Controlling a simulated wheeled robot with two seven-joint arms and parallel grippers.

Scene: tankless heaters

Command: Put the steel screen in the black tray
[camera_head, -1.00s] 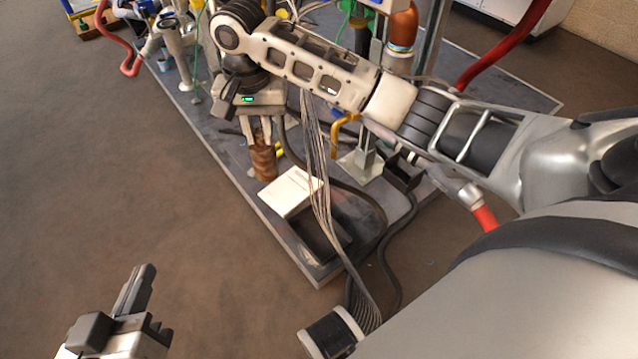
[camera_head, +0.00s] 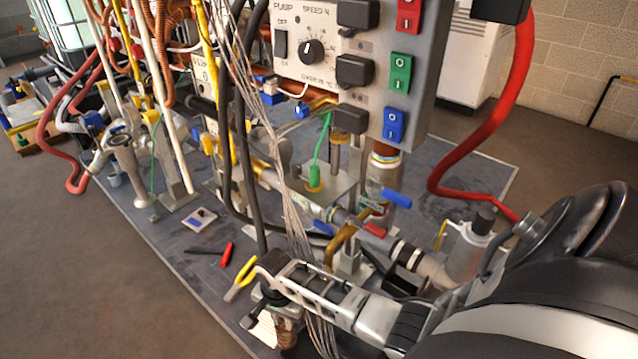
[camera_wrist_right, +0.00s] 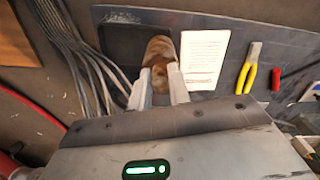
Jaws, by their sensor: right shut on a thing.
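My right gripper (camera_head: 281,318) is near the bottom of the head view, pointing down. It is shut on a rusty-brown cylinder (camera_head: 288,337), the only thing here that fits the steel screen. In the right wrist view the cylinder (camera_wrist_right: 160,50) stands between the fingertips (camera_wrist_right: 160,74). The black tray (camera_wrist_right: 122,52) is a dark rectangle just left of the cylinder, whose left side overlaps the tray's right edge in that view. I cannot tell the height of the cylinder above it. In the head view I cannot make out the tray. My left gripper is out of view.
A white booklet (camera_wrist_right: 204,55) lies right of the cylinder. Yellow-handled pliers (camera_wrist_right: 249,70) and a red-handled tool (camera_wrist_right: 277,78) lie beyond it. Grey cables (camera_wrist_right: 80,55) run left of the tray. A control panel (camera_head: 345,60) and pipes rise behind. Floor at left is clear.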

